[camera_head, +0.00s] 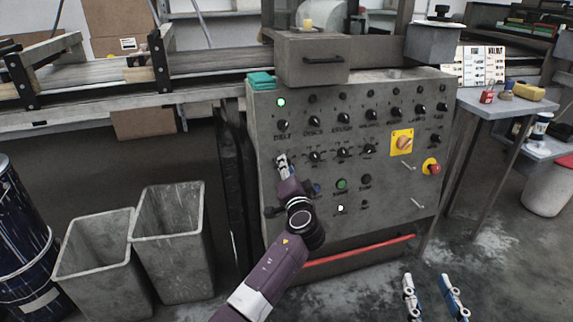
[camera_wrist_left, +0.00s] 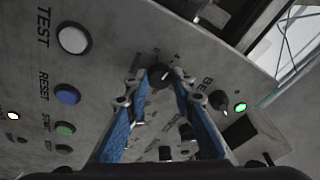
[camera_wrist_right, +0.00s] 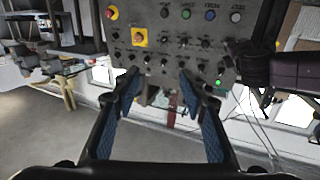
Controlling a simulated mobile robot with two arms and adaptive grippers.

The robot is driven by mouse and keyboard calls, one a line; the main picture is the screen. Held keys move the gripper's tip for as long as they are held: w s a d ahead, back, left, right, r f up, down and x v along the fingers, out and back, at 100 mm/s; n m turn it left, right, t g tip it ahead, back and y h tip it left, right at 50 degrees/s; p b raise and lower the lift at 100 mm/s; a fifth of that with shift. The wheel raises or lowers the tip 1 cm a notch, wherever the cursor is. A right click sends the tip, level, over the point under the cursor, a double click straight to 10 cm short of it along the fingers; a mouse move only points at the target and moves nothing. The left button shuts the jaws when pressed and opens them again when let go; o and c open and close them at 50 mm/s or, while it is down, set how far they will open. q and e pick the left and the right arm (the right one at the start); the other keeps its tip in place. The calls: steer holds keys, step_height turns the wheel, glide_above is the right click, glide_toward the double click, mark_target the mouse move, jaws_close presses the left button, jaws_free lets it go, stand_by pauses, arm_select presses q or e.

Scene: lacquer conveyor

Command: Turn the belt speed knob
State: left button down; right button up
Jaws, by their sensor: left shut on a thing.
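The grey control panel (camera_head: 370,205) faces me with rows of black knobs, and the lettering BELT shows at its upper left. My left gripper (camera_head: 282,160) reaches the left end of the second knob row, below that lettering. In the left wrist view, my left gripper (camera_wrist_left: 159,82) is shut on a black knob (camera_wrist_left: 161,74), with a blue finger on each side. Another black knob (camera_wrist_left: 220,100) sits beyond the BELT lettering, near a lit green lamp (camera_wrist_left: 240,107). My right gripper (camera_head: 433,296) is open and empty, low in front of the panel; its parted fingers show in the right wrist view (camera_wrist_right: 158,92).
A yellow-backed rotary switch (camera_head: 402,142) and a red emergency button (camera_head: 433,168) are on the panel's right side. A red bar (camera_head: 360,249) runs along its bottom. Grey bins (camera_head: 172,240) stand at left, a side table (camera_head: 490,102) at right.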

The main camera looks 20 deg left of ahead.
arm_select(q)
steer(key=shift+m+h+p, duration=0.3)
steer(key=shift+m+p, duration=0.4)
steer(key=shift+p, duration=0.1)
arm_select(e)
steer(key=s+d+f+g+h, duration=0.1)
steer(key=f+g, duration=0.4)
steer(key=f, duration=0.5)
steer(key=s+d, duration=0.1)
steer(key=s, duration=0.1)
steer(key=shift+s+d+h, duration=0.15)
steer(key=shift+s+h, duration=0.15)
steer(key=shift+s, duration=0.05)
arm_select(q)
steer(key=c, duration=1.6)
jaws_free()
arm_select(e)
steer(key=shift+r, duration=0.1)
arm_select(q)
steer(key=v, duration=1.2)
steer(key=shift+f, duration=0.15)
